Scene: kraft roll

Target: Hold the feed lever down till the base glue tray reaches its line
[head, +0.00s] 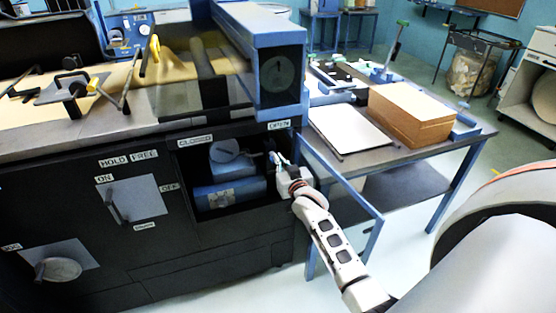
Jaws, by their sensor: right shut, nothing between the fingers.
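My right gripper (280,163) is at the right edge of an open compartment in the black machine's front. Its fingers look shut and empty, close to a small pale-blue part at the opening; whether they touch it, I cannot tell. A blue cylinder (230,192) and a rounded blue housing (230,157) sit inside the compartment. The gripper and wrist hide part of the opening. I cannot make out the feed lever, the base glue tray or its line for certain. My left gripper is not in view.
A blue-framed door (343,180) stands swung open, right of my right wrist. The side table (465,133) carries a brown stack (411,115) and a white sheet (349,129). Left on the panel are a switch plate (137,199) and a round knob (60,269).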

